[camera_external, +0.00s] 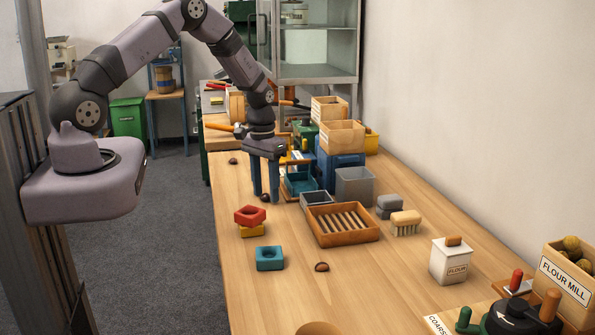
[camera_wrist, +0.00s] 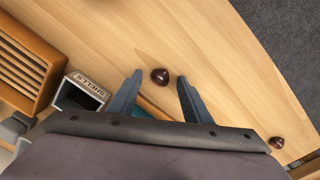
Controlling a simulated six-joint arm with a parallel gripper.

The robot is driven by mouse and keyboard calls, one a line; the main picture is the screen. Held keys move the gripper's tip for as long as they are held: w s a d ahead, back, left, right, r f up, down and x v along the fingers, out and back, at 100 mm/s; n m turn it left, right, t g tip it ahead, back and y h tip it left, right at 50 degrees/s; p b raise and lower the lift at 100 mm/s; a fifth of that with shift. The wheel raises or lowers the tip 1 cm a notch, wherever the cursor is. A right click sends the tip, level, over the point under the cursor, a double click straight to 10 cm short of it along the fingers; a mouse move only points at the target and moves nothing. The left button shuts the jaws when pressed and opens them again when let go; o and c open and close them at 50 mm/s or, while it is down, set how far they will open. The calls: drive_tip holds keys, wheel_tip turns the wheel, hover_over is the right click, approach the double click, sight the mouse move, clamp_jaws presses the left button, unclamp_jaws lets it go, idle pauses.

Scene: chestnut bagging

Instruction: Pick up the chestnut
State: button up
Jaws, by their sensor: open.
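A dark brown chestnut (camera_wrist: 160,76) lies on the wooden table, just beyond and between my fingertips in the wrist view. In the external view this chestnut (camera_external: 265,197) shows by my gripper's fingers. My gripper (camera_external: 265,199) points down at the table with its two fingers apart and nothing between them. In the wrist view my gripper (camera_wrist: 157,80) is open. A second chestnut (camera_wrist: 277,143) lies near the table edge at the lower right; it also shows in the external view (camera_external: 233,161). A third chestnut (camera_external: 321,267) lies toward the front of the table.
A slatted wooden tray (camera_external: 345,237) and a small grey bin labelled SHELLS (camera_wrist: 82,95) stand beside my gripper. Red (camera_external: 250,214) and teal (camera_external: 269,258) blocks stand in front. Teal and grey containers crowd the right side. The table edge is close on the left.

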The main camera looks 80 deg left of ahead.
sight(266, 194)
drive_tip(key=c, duration=1.1)
drive_tip(key=shift+c, duration=0.2)
wheel_tip(266, 194, up, 10)
drive_tip(key=b, duration=0.3)
